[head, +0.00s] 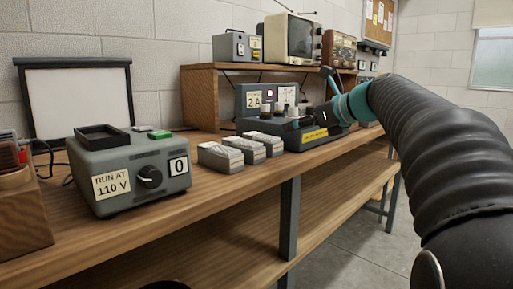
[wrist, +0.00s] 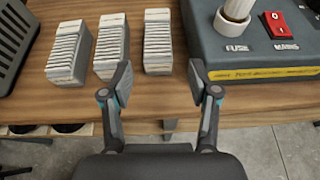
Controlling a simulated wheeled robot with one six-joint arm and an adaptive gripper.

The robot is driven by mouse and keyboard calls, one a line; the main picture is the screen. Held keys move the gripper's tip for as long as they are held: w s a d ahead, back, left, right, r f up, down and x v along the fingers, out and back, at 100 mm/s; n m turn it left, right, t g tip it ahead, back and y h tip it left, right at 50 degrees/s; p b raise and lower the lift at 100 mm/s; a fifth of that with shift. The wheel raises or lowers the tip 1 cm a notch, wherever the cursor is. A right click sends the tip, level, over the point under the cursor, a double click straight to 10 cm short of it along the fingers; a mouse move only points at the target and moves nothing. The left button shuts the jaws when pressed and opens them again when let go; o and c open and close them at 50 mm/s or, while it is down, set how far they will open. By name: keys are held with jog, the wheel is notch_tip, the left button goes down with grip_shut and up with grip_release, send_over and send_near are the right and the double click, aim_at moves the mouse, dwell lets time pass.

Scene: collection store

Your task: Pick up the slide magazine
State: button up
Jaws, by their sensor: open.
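Three slide magazines, grey trays packed with pale slides, stand in a row on the wooden bench. In the wrist view they are the left magazine (wrist: 72,52), the middle magazine (wrist: 111,46) and the right magazine (wrist: 158,42). In the head view the row starts with the nearest magazine (head: 220,156). My gripper (wrist: 160,82) is open and empty. Its fingers appear on either side of the right magazine's near end, with the left fingertip overlapping the middle magazine's near corner; height above the bench is unclear. In the head view the fingertips are hard to make out.
A dark grey fuse-and-mains unit (wrist: 250,48) stands close right of the magazines, near my right finger. A grey box with a dial (head: 130,172) stands left of them. The bench's front edge (wrist: 250,118) runs below my fingers, with floor beyond.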

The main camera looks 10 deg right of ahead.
aim_at(265, 136)
jog(key=b+x, duration=0.1)
jog(key=x, duration=1.2)
jog(key=shift+a+f, duration=0.15)
jog(key=shift+a, duration=0.1)
jog(key=c, duration=1)
